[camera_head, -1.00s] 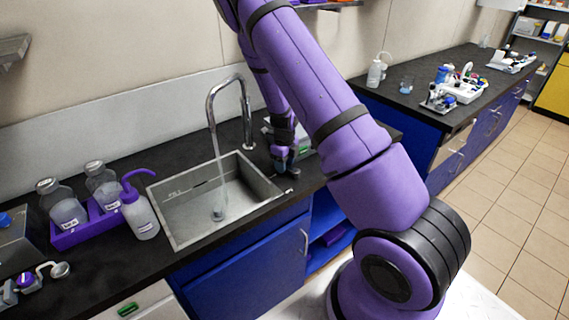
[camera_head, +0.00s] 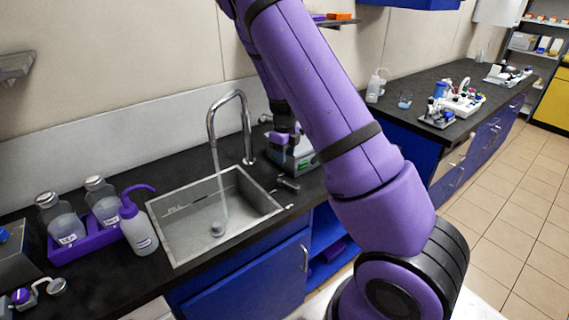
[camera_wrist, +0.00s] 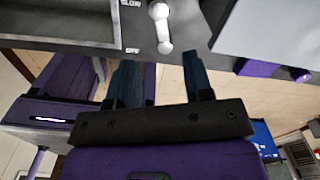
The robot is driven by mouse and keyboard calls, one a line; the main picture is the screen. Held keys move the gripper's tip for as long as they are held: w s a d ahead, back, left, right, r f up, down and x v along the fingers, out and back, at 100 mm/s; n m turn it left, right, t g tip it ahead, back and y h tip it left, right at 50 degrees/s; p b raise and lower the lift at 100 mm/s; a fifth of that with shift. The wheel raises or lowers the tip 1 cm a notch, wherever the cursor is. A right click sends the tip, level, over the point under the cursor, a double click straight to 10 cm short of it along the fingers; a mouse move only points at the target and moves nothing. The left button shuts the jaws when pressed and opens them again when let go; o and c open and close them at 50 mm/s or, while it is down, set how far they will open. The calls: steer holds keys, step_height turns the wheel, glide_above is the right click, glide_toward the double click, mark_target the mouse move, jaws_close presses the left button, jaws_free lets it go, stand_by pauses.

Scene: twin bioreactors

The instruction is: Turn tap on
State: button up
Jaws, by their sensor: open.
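The silver gooseneck tap (camera_head: 212,125) arches over the grey sink (camera_head: 175,245). A thin stream of water (camera_head: 223,185) runs from its spout into the basin. A metal lever (camera_head: 288,183) sits on the counter right of the sink. In the wrist view the lever (camera_wrist: 160,28) shows as a pale handle beside the printed words SLOW and OFF, its free end beyond the gap between my fingers. My gripper (camera_wrist: 160,78) is open, with nothing between its fingers. In the head view my gripper (camera_head: 285,138) is behind and above the lever, apart from it.
A purple rack (camera_head: 82,243) with bottles and a wash bottle (camera_head: 138,225) stand left of the sink. A grey-green box (camera_head: 300,155) stands close behind my gripper. The counter strip just right of the basin is mostly clear.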

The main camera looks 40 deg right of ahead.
steer(key=shift+r, duration=0.25)
